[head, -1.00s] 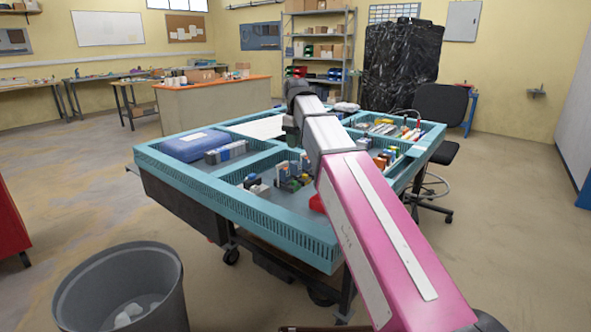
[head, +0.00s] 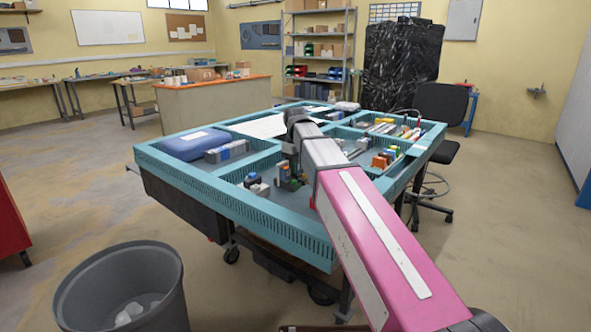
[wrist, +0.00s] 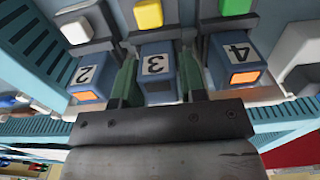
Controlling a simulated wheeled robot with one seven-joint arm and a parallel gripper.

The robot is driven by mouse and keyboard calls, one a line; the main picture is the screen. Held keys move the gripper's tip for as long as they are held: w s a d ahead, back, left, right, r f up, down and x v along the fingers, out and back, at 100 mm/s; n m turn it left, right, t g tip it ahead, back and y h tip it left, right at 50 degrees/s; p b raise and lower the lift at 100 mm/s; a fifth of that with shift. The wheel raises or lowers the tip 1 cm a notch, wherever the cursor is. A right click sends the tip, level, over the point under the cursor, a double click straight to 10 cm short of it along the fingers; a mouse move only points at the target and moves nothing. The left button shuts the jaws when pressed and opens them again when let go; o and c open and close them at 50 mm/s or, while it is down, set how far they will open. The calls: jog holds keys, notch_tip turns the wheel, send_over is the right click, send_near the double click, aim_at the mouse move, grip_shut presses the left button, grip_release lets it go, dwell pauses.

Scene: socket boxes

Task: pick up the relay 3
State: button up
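Relay 3 (wrist: 156,62), a blue-grey block with a white "3" label, is in the middle of the wrist view, in line with its neighbours. My gripper (wrist: 159,72) has its two green fingers on either side of relay 3, with what look like narrow gaps. It looks open; I cannot tell whether a finger touches the relay. Relay 2 (wrist: 86,76) stands to the left and relay 4 (wrist: 237,58) to the right, each with an orange end. In the head view my arm and wrist largely cover this spot.
Relays 2 and 4 stand close outside my fingers. White (wrist: 77,30), yellow (wrist: 148,14) and green (wrist: 235,6) blocks sit behind the relays. The teal tray table (head: 225,205) has raised rims and dividers. A blue case (head: 197,145) lies at its left.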

jog(key=shift+c, duration=0.3)
jog(key=c, duration=0.6)
jog(key=shift+r, duration=0.1)
